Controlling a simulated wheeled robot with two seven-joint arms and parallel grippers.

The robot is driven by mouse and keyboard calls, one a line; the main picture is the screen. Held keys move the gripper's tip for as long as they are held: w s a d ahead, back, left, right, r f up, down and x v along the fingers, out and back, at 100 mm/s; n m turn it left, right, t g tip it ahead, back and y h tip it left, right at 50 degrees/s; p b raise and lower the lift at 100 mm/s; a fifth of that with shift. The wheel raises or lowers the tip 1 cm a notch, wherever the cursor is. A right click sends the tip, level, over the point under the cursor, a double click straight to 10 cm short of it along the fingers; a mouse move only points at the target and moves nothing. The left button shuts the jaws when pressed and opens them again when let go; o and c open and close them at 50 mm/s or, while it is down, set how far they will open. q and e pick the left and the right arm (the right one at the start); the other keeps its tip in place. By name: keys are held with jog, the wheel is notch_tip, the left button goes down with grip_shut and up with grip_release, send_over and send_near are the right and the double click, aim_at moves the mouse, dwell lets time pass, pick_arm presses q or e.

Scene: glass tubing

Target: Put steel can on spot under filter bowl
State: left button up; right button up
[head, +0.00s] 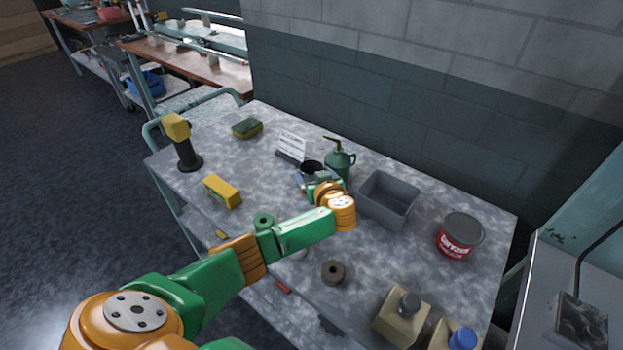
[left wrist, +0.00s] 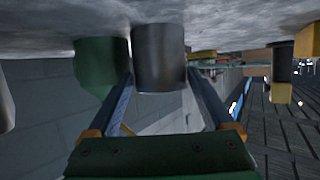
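The steel can is a dark grey cylinder (left wrist: 160,57) standing on the table in the left wrist view, which shows the scene upside down. In the head view its dark open top (head: 311,167) shows just behind my left gripper (head: 308,184). The left fingers (left wrist: 160,78) are spread, with the can between or just beyond their tips; I cannot tell if they touch it. A black stand with a yellow head (head: 184,143), likely the filter with its bowl, stands at the table's left end. The spot under it is not distinguishable. My right gripper is out of view.
A green oil can (head: 339,160) stands close beside the steel can, with a white card (head: 291,146) behind. A grey bin (head: 388,199) and red tub (head: 460,236) are to the right. A yellow box (head: 222,191) and sponge (head: 247,128) lie left.

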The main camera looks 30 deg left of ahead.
pick_arm(q)
jog(key=c, duration=1.2)
